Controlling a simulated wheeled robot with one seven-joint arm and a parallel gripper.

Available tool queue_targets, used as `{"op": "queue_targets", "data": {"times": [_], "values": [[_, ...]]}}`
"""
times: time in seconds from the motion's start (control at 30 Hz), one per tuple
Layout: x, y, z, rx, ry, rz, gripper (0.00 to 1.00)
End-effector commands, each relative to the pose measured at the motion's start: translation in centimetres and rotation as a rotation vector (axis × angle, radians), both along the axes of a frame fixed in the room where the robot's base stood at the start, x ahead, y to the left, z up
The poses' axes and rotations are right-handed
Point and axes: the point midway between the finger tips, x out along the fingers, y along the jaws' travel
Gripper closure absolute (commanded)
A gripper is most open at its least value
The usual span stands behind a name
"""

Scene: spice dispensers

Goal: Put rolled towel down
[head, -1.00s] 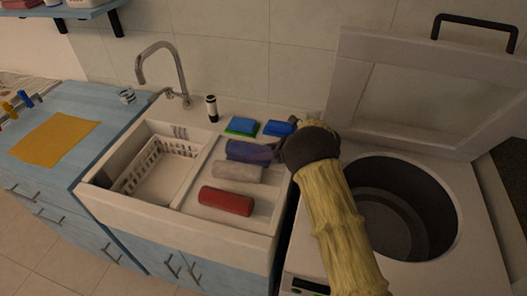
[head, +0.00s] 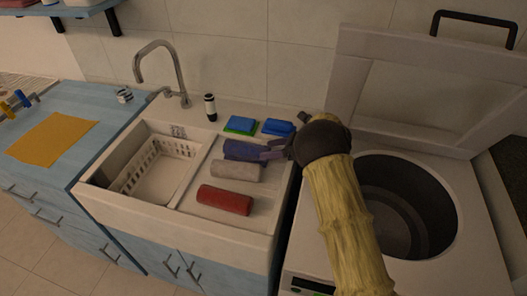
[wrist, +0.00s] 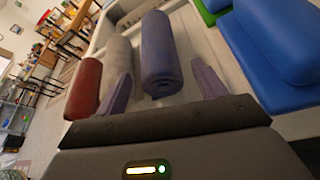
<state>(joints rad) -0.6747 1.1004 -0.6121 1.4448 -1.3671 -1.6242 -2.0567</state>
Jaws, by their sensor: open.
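Three rolled towels lie side by side on the sink's drainboard (head: 190,201): a purple-blue one (head: 238,150), a grey one (head: 238,171) and a red one (head: 225,200). My gripper (head: 263,149) is open at the right end of the purple-blue towel. In the wrist view the purple-blue towel (wrist: 160,50) lies ahead of and between the two purple fingers (wrist: 162,88), with a gap on each side. The grey towel (wrist: 115,62) and the red towel (wrist: 86,87) lie to its left. The fingers hold nothing.
Blue and green sponges (head: 240,125) and a blue sponge (head: 278,127) sit behind the towels. The sink basin with a white rack (head: 150,165) is at left, under the faucet (head: 165,70). An open top-loading washer (head: 440,255) stands at right.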

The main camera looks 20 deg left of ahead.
Motion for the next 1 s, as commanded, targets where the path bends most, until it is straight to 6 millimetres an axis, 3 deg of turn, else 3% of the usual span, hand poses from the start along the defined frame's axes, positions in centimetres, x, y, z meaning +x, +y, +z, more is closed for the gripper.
{"op": "queue_targets", "data": {"times": [0.1,0.3,1.0], "values": [[0.5,-1.9,0.7,0.002,-0.002,-0.002,0.30],[0.8,-3.5,1.3,0.000,0.000,0.001,0.30],[0.8,-3.5,1.4,0.000,0.001,0.002,0.30]]}}
